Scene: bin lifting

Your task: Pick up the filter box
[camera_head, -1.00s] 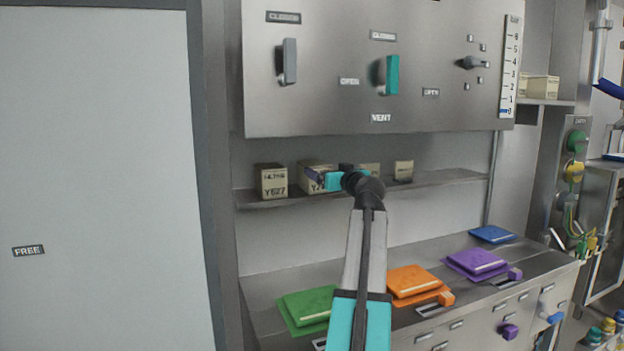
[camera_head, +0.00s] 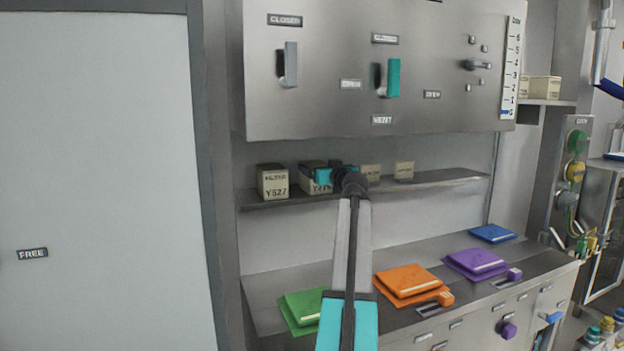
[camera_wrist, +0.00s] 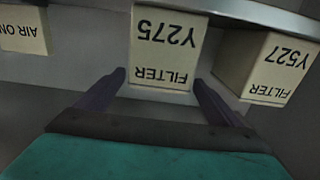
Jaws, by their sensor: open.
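A cream filter box marked Y275 (camera_wrist: 165,52) is in the middle of the wrist view, its lettering upside down. In the head view the same box (camera_head: 313,187) stands on the shelf, partly hidden by my gripper (camera_head: 322,176). My gripper is open; in the wrist view its two dark fingers (camera_wrist: 158,80) point at the box, one tip near each side of its lower picture edge. I cannot tell whether they touch it. A second filter box, marked Y527 (camera_wrist: 270,70), stands beside it; it is also at the left shelf end in the head view (camera_head: 272,183).
A valve panel (camera_head: 340,110) overhangs the shelf. Coloured folders (camera_head: 408,280) lie on the counter below.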

